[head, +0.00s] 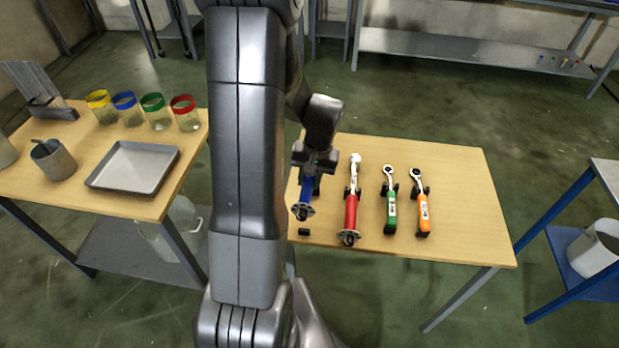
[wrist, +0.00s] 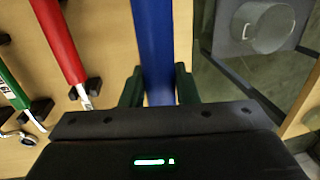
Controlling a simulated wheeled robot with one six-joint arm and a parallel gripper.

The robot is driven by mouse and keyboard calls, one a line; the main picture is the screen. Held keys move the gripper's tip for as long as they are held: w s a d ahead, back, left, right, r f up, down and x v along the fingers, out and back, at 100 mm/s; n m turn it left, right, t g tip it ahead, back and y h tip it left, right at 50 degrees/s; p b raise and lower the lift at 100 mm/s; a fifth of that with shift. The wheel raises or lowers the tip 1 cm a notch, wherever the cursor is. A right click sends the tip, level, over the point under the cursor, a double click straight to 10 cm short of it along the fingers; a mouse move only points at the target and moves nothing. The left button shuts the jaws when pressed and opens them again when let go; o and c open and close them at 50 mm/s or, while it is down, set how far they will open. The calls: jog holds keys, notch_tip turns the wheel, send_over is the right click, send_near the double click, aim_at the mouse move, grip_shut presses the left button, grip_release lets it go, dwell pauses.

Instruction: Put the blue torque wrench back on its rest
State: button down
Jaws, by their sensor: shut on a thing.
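The blue torque wrench (head: 306,194) is at the left end of the right-hand wooden table. My gripper (head: 314,165) is shut on it, with a finger on each side of the blue handle (wrist: 153,45) in the wrist view. A small black rest block (head: 304,232) shows on the table just below the wrench's near end. The wrench's far end is hidden behind my gripper and arm. Whether the wrench touches its rest cannot be told.
Beside it on the table (head: 460,175) lie a red wrench (head: 351,208), a green wrench (head: 391,205) and an orange wrench (head: 423,210) on black rests. A left table holds a grey tray (head: 133,167) and several jars with coloured rims. The table's right end is clear.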

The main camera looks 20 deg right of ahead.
jog(key=shift+f+b, duration=2.4)
jog(key=shift+f, duration=0.6)
jog(key=shift+f+b, duration=1.5)
jog(key=c, duration=1)
grip_release()
jog(key=shift+r, duration=0.1)
jog(key=shift+c, duration=0.2)
notch_tip(320, 180, up, 14)
jog(key=d, duration=0.2)
jog(key=shift+s+f+p, duration=0.2)
jog(key=shift+s+p, duration=0.15)
jog(key=shift+s, duration=0.1)
jog(key=shift+f, duration=0.1)
jog(key=f, duration=0.4)
jog(key=a+f, duration=0.1)
jog(key=f, duration=0.4)
jog(key=w+a+f, duration=0.1)
jog(key=f, duration=0.3)
jog(key=shift+f+b, duration=0.3)
jog(key=shift+s+r+p, duration=0.1)
jog(key=shift+r+p, duration=0.2)
jog(key=shift+r, duration=0.05)
jog(key=shift+f, duration=0.1)
